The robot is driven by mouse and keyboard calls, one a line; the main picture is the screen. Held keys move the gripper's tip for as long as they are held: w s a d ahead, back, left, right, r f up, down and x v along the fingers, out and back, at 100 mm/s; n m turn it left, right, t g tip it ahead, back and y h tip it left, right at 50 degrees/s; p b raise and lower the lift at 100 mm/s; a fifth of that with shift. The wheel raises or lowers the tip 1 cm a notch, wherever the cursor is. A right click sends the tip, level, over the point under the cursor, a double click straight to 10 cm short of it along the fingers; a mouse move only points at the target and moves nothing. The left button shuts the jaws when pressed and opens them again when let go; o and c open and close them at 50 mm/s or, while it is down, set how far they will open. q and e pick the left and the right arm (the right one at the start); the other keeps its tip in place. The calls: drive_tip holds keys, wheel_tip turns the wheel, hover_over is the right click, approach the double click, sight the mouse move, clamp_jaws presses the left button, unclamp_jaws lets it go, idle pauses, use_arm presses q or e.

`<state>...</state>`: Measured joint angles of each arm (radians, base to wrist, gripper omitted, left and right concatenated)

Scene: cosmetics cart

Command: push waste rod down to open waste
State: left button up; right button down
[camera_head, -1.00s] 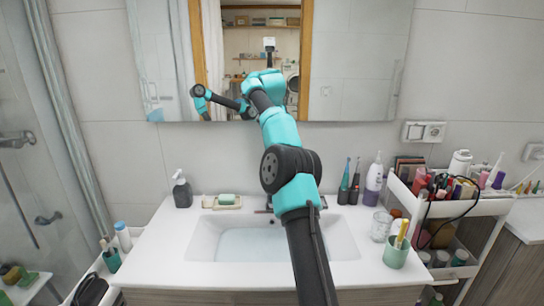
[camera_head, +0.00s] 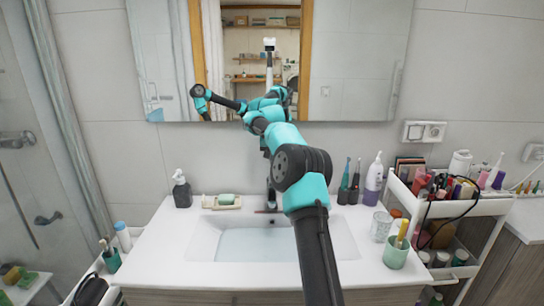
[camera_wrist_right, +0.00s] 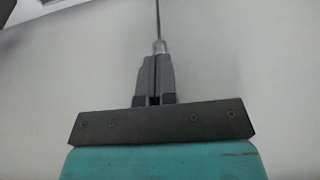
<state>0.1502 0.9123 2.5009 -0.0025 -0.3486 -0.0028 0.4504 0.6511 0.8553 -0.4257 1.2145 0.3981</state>
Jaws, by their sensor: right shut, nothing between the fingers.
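The sink (camera_head: 210,245) holds clear water, and its faucet (camera_head: 266,211) sits at the back edge, partly hidden by my arm. My right gripper (camera_head: 271,205) points down at the faucet area, mostly behind my own arm. In the right wrist view the gripper (camera_wrist_right: 157,62) is shut with nothing between its fingers. A thin metal waste rod (camera_wrist_right: 157,20) shows just beyond the fingertips, with a small knob-like end near them. I cannot tell whether the tips touch it. My left gripper is not directly in view.
A soap dispenser (camera_head: 181,190) and soap dish (camera_head: 222,202) stand left of the faucet. Toothbrushes (camera_head: 349,185), a lotion bottle (camera_head: 373,180) and a green cup (camera_head: 396,252) stand to the right. A mirror (camera_head: 360,60) hangs behind. A crowded cart (camera_head: 480,215) is at the right.

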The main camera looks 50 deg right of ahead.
drive_tip(key=shift+f, duration=0.1)
drive_tip(key=shift+f, duration=1.05)
drive_tip(key=shift+r, duration=0.1)
drive_tip(key=w+v, duration=0.1)
drive_tip(key=v, duration=1.3)
drive_tip(key=shift+d+r, duration=0.15)
drive_tip(key=shift+d, duration=0.25)
